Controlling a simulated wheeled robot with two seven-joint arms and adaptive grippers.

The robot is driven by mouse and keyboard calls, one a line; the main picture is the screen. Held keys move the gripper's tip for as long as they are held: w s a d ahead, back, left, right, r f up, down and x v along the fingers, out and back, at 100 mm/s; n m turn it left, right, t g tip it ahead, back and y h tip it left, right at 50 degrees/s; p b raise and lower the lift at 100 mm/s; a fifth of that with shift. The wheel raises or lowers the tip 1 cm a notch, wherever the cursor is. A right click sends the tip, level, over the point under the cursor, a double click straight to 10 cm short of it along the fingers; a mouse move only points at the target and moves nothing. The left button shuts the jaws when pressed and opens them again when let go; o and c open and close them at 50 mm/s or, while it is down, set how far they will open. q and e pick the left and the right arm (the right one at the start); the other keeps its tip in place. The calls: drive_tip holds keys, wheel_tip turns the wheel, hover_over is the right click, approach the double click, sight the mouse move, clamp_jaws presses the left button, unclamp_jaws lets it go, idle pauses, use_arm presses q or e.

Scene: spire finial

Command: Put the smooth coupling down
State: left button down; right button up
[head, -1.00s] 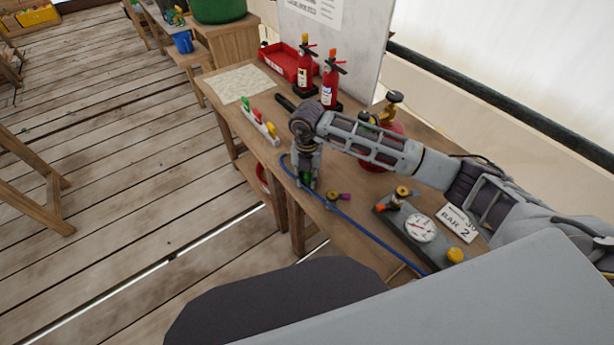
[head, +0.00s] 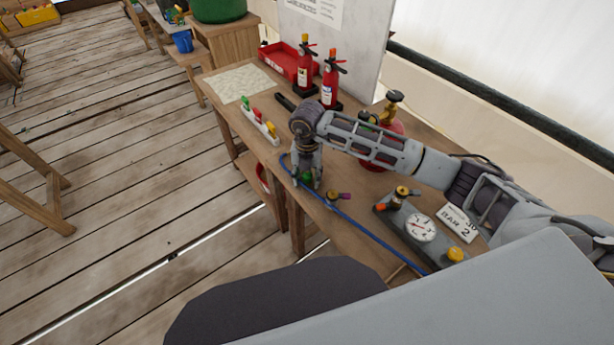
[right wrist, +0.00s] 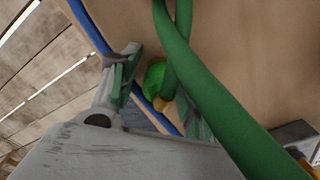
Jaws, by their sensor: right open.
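A green coupling piece (head: 306,178) is at the near edge of the wooden table, beside the blue hose. In the right wrist view the green coupling (right wrist: 155,76) shows with a brass-coloured end, low between the fingers. I cannot tell from its surface whether it is the smooth one. My right gripper (head: 308,179) is over it, pointing down, with its fingers spread around it. In the right wrist view the gripper (right wrist: 160,88) is open, its right finger partly hidden by green hose-like strands. My left gripper is not in view.
The blue hose (head: 360,224) runs along the table's near edge. A gauge board (head: 420,228) stands right, a rack of coloured pieces (head: 260,126) left, and red extinguishers (head: 329,80) behind.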

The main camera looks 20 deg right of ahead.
wheel_tip(320, 180, up, 6)
drive_tip(key=shift+r, duration=0.1)
wheel_tip(320, 180, up, 4)
drive_tip(key=shift+r+b, duration=0.2)
drive_tip(key=shift+b, duration=0.15)
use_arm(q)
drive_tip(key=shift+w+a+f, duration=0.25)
use_arm(e)
drive_tip(key=shift+r, duration=0.75)
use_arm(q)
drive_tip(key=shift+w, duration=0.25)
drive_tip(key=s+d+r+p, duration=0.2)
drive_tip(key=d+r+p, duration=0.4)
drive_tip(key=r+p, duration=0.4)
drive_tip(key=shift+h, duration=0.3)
use_arm(e)
wheel_tip(320, 180, up, 10)
